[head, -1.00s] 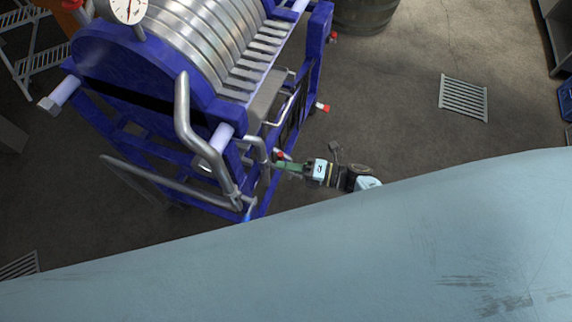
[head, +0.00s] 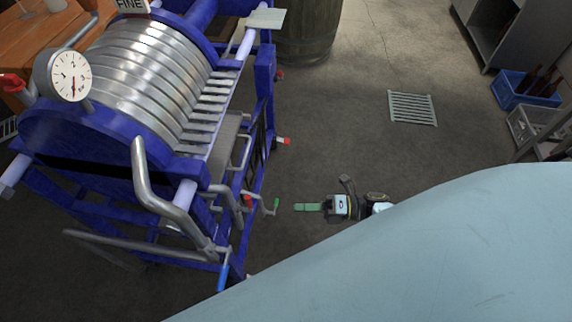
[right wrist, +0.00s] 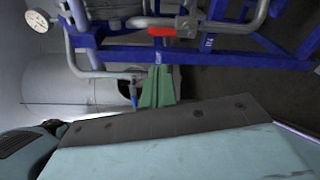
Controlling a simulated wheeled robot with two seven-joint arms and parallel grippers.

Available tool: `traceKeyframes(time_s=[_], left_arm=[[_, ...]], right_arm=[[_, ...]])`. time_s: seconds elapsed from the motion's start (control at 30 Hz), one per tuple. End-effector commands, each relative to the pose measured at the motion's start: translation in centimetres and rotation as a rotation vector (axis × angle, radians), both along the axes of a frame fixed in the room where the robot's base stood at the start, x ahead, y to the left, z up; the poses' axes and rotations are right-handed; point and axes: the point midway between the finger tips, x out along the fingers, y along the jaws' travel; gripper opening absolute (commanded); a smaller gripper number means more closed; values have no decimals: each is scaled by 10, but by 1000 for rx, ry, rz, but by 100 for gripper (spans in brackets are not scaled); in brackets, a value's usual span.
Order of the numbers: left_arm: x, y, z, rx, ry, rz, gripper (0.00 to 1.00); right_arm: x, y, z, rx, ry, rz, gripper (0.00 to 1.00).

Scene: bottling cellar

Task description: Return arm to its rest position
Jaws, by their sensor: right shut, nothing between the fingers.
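My right gripper (head: 308,207) is in the head view, right of the blue filter press, with its green fingers shut and empty. Its tips are apart from the press's pipes and small valve handles. In the right wrist view its green fingers (right wrist: 157,88) show together, with the blue frame and pipes beyond them. A light blue surface of my own body fills the lower right of the head view and hides most of the arm. My left gripper is not in view.
The blue filter press (head: 90,140) with metal plates and a round gauge (head: 70,75) stands at left. A barrel (head: 306,30), a floor grate (head: 412,108) and a blue crate (head: 525,88) are farther back. The floor between press and grate is clear.

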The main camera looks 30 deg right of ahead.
Motion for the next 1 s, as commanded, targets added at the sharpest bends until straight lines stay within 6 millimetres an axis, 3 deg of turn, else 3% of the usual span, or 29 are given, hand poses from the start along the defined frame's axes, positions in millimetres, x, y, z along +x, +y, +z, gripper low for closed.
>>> traceKeyframes(time_s=[0.33,0.47,0.57,0.7,0.83,1.0], left_arm=[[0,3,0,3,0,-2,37],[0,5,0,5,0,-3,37],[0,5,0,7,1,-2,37],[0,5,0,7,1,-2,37],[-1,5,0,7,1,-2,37],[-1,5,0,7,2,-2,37]], right_arm=[[-5,-2,-4,-18,-1,6,0],[-27,9,-37,-180,-24,69,0],[-65,19,-85,-433,-93,208,0],[-139,17,-155,-822,-298,552,0],[-201,0,-201,-1088,-592,964,0],[-261,-28,-235,-1234,-1117,1572,0]])
